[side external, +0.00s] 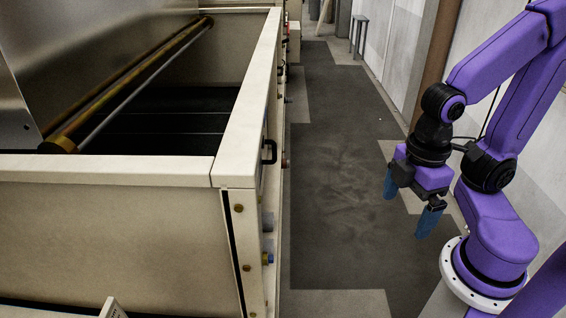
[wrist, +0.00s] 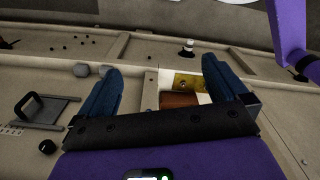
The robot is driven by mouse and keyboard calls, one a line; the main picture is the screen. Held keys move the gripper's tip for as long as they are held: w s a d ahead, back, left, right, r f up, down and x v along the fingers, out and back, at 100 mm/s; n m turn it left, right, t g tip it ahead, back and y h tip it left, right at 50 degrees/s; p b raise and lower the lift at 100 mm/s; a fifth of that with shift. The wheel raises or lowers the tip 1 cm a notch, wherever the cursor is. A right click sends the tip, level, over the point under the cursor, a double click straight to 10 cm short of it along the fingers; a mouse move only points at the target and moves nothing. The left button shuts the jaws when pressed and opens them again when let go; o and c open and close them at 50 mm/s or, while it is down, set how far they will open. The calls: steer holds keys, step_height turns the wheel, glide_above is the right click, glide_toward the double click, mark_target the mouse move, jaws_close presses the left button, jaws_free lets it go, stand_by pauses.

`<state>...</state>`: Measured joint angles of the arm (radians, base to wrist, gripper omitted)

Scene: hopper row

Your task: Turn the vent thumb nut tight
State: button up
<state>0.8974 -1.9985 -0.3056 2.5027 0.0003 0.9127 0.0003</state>
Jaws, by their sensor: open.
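My gripper (side external: 408,205) hangs over the dark floor strip, to the right of the cream hopper (side external: 110,172) and well apart from it. Its two blue fingers are spread with nothing between them; they also show in the wrist view (wrist: 161,72). I cannot tell which part is the vent thumb nut. Small candidates are a blue and yellow fitting (side external: 267,258) and a grey stub (side external: 267,222) on the hopper's side. The wrist view shows a black knob (wrist: 47,146) and two grey rounded knobs, left (wrist: 81,70) and right (wrist: 104,70), on the panel.
A black handle (side external: 269,152) sticks out from the hopper's side. The dark floor strip (side external: 335,180) is clear. A wall stands behind my arm.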

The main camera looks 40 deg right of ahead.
steer(key=shift+w+a+f, duration=0.1)
steer(key=shift+w, duration=0.1)
steer(key=c, duration=0.7)
steer(key=w+f+n+t+y, duration=0.1)
steer(key=w+f+t+y, duration=0.15)
steer(key=w, duration=0.95)
steer(key=w+f+n+t+y, duration=0.2)
steer(key=w+f+t, duration=0.15)
steer(key=w, duration=0.85)
steer(key=shift+c, duration=0.2)
steer(key=w+d+r+n+t+y, duration=0.1)
steer(key=w+d+r+t+y, duration=0.1)
steer(key=d+t+y, duration=0.8)
steer(key=w+a+g+h, duration=0.2)
steer(key=w+a+g, duration=0.1)
steer(key=w+a, duration=0.7)
steer(key=shift+w, duration=1)
steer(key=c, duration=1)
